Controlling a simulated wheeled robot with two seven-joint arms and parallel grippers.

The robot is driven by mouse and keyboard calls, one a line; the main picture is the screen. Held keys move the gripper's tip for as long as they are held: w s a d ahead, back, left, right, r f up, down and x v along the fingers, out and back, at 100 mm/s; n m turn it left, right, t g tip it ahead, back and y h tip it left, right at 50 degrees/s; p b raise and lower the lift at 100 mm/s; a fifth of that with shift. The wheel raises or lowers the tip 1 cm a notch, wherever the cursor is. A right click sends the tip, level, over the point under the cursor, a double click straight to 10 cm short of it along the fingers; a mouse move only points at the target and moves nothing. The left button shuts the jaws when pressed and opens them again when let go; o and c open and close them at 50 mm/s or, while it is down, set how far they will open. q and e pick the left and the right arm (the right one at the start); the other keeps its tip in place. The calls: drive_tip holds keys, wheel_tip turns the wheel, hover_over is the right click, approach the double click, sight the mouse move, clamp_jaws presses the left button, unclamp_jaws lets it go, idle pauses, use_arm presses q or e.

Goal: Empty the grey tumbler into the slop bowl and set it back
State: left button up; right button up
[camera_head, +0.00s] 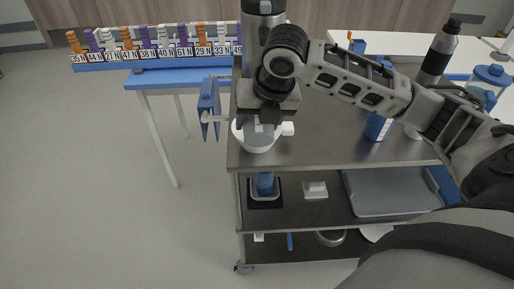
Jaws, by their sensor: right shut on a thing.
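My right gripper (264,117) comes in from the right and points down over the near left corner of the steel trolley top. It is shut on a small pale grey thing (263,128), which looks like the grey tumbler. The fingers hide much of it, so its tilt and contents cannot be told. The white slop bowl (257,147) stands on the trolley top directly below the gripper, partly covered by it. Whether the tumbler touches the bowl cannot be told. My left gripper is out of view.
A tall steel cylinder (256,32) stands behind my gripper. A blue rack with numbered tags (160,54) is at the back left. Bare top lies right of the bowl.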

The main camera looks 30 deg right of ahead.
drive_tip(key=shift+w+d+f+g+y, duration=0.15)
drive_tip(key=shift+w+f+g+y, duration=0.1)
drive_tip(key=shift+g+y, duration=0.5)
drive_tip(key=shift+r+g, duration=0.1)
drive_tip(key=shift+g, duration=0.25)
drive_tip(key=shift+w+d+r, duration=0.1)
drive_tip(key=shift+w+r, duration=0.05)
drive_tip(key=shift+r, duration=0.05)
drive_tip(key=shift+w+d+r+m+g+y, duration=0.1)
drive_tip(key=shift+r+m+g+y, duration=0.15)
drive_tip(key=shift+g+y, duration=0.4)
drive_tip(key=shift+w+d+r+g+y, duration=0.1)
drive_tip(key=shift+w+r+g+y, duration=0.1)
drive_tip(key=shift+g, duration=0.4)
drive_tip(key=shift+w+d+r+g+y, duration=0.1)
drive_tip(key=shift+w+g, duration=0.1)
drive_tip(key=shift+g, duration=0.35)
